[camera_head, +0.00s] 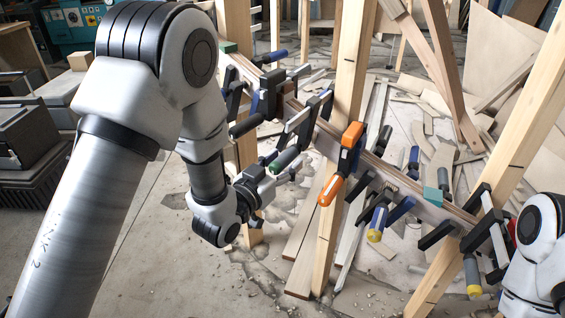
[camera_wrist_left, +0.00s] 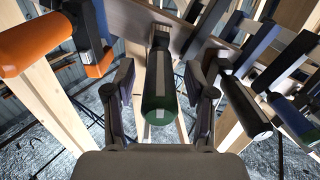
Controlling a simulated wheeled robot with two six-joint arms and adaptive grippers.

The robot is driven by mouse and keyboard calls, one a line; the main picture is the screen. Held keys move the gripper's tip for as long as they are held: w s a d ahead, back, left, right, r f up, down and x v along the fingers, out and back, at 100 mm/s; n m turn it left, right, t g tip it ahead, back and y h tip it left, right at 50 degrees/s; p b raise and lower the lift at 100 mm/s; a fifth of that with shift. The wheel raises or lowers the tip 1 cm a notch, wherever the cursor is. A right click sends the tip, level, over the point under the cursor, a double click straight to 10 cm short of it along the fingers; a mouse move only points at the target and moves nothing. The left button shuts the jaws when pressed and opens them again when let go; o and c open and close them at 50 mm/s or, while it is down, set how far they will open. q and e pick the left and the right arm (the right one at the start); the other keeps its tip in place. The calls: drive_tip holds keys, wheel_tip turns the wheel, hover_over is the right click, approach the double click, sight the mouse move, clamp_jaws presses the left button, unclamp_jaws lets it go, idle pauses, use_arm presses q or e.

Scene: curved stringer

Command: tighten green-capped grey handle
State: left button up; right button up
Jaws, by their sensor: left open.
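The green-capped grey handle (camera_head: 286,159) belongs to a clamp on the wooden stringer. In the left wrist view the handle (camera_wrist_left: 158,92) points at the camera, with its green end nearest and a pale stripe along its body. My left gripper (camera_head: 278,172) is open at the handle's end. In the left wrist view its two fingers (camera_wrist_left: 163,88) stand either side of the handle, with visible gaps to both sides. My right arm shows at the right edge of the head view; its gripper does not show.
The stringer (camera_head: 330,140) runs diagonally, held by upright posts (camera_head: 347,100) and several clamps. An orange-handled clamp (camera_head: 331,189) hangs close to the right of my left gripper. In the left wrist view a black handle (camera_wrist_left: 245,106) is close on the right. Boards lie on the floor.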

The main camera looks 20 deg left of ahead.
use_arm(q)
drive_tip(key=shift+s, duration=0.1)
clamp_jaws()
